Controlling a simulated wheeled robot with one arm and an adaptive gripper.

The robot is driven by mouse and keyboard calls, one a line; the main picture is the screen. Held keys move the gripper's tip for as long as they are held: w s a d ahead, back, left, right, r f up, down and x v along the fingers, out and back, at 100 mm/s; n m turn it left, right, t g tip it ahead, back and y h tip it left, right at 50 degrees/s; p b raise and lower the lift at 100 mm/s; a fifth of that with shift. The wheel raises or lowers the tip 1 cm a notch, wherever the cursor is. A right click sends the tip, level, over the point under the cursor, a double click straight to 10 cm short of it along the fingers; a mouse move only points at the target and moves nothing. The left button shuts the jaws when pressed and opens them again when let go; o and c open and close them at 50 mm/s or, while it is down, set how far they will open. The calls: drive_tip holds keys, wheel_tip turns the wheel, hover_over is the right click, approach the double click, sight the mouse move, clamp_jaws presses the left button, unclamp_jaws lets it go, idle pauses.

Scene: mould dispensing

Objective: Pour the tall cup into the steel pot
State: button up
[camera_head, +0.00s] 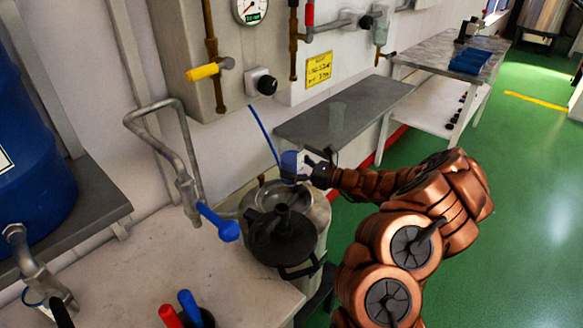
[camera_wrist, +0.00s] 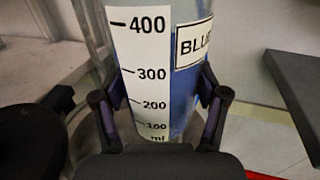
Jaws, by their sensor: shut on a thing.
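The tall cup (camera_head: 290,161) is clear with blue contents and looks roughly upright. In the wrist view the cup (camera_wrist: 187,85) shows a white scale up to 400 and a label beginning "BLU". My gripper (camera_head: 308,170) is shut on its side, and one finger sits on each side of the cup in the wrist view (camera_wrist: 160,115). The steel pot (camera_head: 319,212) stands below, and the cup is over or near its far rim; the exact gap is unclear. A dark lid-like part covers the near side of the pot's top, and its inside is mostly hidden.
A bent pipe with a blue-handled valve (camera_head: 219,222) hangs left of the pot. A blue barrel (camera_head: 30,150) is at far left. Green floor is open at right.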

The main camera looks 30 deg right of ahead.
drive_tip(key=shift+w+d+f+n+b, duration=0.3)
drive_tip(key=shift+n+b, duration=0.6)
drive_tip(key=shift+b, duration=1)
drive_tip(key=shift+w+d+f+n+b, duration=0.15)
drive_tip(key=shift+w+d+n+b, duration=0.2)
drive_tip(key=shift+n+b, duration=1.05)
drive_tip(key=shift+w+d+f+n+b, duration=0.2)
drive_tip(key=shift+d+n+b, duration=0.2)
drive_tip(key=shift+b, duration=2)
drive_tip(key=shift+w+d+f+n+b, duration=0.15)
drive_tip(key=shift+n+b, duration=0.6)
drive_tip(key=shift+b, duration=1)
drive_tip(key=shift+d+f+n+b, duration=0.1)
drive_tip(key=shift+n+b, duration=0.7)
drive_tip(key=shift+b, duration=0.95)
drive_tip(key=shift+w+d+f+n+b, duration=0.15)
drive_tip(key=shift+n+b, duration=0.6)
drive_tip(key=shift+b, duration=1)
